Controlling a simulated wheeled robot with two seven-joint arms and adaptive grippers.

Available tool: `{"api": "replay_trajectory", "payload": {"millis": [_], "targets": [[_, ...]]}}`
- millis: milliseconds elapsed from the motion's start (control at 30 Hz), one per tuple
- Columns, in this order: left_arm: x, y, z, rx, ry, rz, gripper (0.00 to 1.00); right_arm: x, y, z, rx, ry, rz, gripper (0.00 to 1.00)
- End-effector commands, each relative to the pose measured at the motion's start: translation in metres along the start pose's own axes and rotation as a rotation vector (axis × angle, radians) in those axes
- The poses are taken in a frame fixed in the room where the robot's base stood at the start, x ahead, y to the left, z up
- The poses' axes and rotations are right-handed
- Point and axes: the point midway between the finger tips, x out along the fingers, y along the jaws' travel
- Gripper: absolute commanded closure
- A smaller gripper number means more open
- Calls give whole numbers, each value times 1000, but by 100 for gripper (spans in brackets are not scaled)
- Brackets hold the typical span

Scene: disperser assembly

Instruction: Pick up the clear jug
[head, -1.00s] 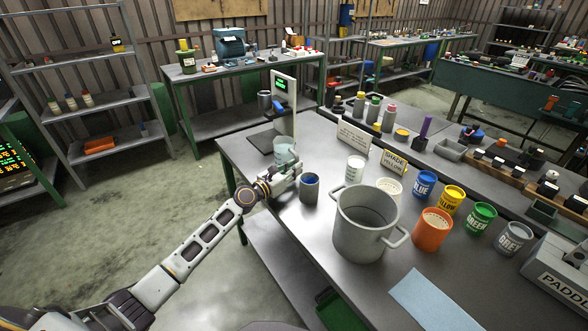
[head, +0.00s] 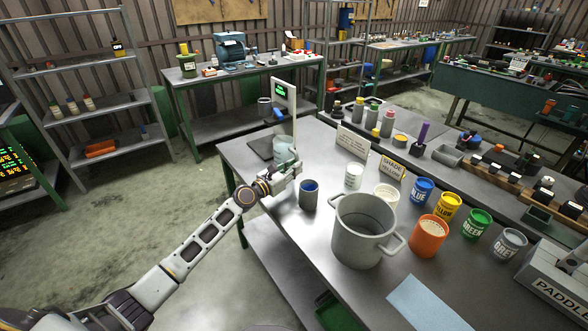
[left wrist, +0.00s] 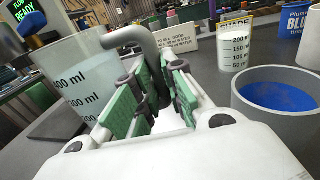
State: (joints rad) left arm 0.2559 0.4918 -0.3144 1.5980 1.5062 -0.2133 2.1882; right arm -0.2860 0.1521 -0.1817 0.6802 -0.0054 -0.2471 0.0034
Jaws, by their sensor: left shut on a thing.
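The clear jug (head: 283,146) has a pale bluish tint and stands upright at the left end of the workbench, next to the scale. In the left wrist view the jug (left wrist: 72,72) fills the left side, with dark ml markings and a grey handle (left wrist: 130,36). My left gripper (head: 289,166) is at the jug's near right side. In the wrist view its green-padded fingers (left wrist: 150,95) are shut on the handle. I cannot tell whether the jug's base touches the bench. My right gripper is not in view.
A grey cup with blue contents (head: 309,194) stands close to the gripper's right. A large grey pot (head: 363,230), a white measuring cup (head: 353,176) and several paint cans are farther right. The scale's display post (head: 283,97) rises behind the jug.

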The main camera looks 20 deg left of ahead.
Motion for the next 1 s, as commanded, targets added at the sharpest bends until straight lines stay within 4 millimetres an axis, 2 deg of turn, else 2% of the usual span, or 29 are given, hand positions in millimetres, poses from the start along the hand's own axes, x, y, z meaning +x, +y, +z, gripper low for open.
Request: {"api": "replay_trajectory", "payload": {"millis": [33,367,500,700,1000], "targets": [[0,0,6,2,-4,1,100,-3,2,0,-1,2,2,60],[0,0,21,1,-4,1,100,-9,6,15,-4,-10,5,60],[0,0,27,1,-4,1,100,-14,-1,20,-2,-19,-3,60],[0,0,36,1,-4,1,100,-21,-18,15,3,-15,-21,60],[0,0,50,1,-5,1,100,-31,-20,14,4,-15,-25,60]]}}
